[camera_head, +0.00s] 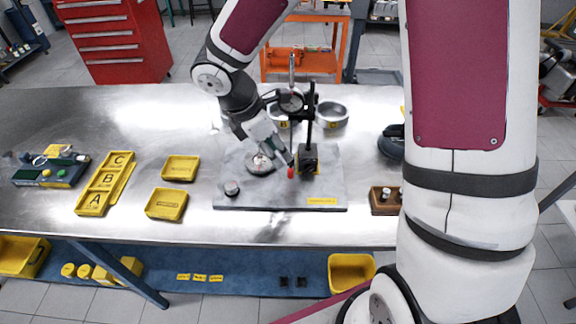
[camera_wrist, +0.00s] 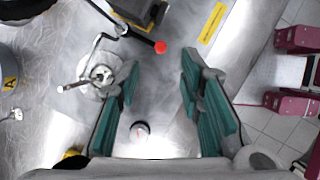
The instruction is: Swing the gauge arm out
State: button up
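The black gauge stand (camera_head: 308,158) stands upright on a grey plate (camera_head: 240,200), with the round dial gauge (camera_head: 291,102) on its upper part. A red ball knob (camera_head: 291,173) shows low beside the stand. In the wrist view the red knob (camera_wrist: 160,47) sits at the end of a thin metal arm (camera_wrist: 125,36), beyond my fingertips and between their lines. My gripper (camera_wrist: 158,75) is open, its teal finger pads wide apart with nothing between them. In the head view my gripper (camera_head: 280,152) points down just left of the stand and partly hides the arm.
A small round metal piece (camera_head: 232,187) stands on the plate's left part; a round metal fixture (camera_head: 260,162) is under my gripper. Yellow trays (camera_head: 166,204) and a lettered rack (camera_head: 94,203) lie left.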

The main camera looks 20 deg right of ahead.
aim_at(290, 170)
jog(key=x, duration=0.8)
jog(key=shift+s+f, duration=0.1)
jog(key=shift+f, duration=0.1)
grip_shut()
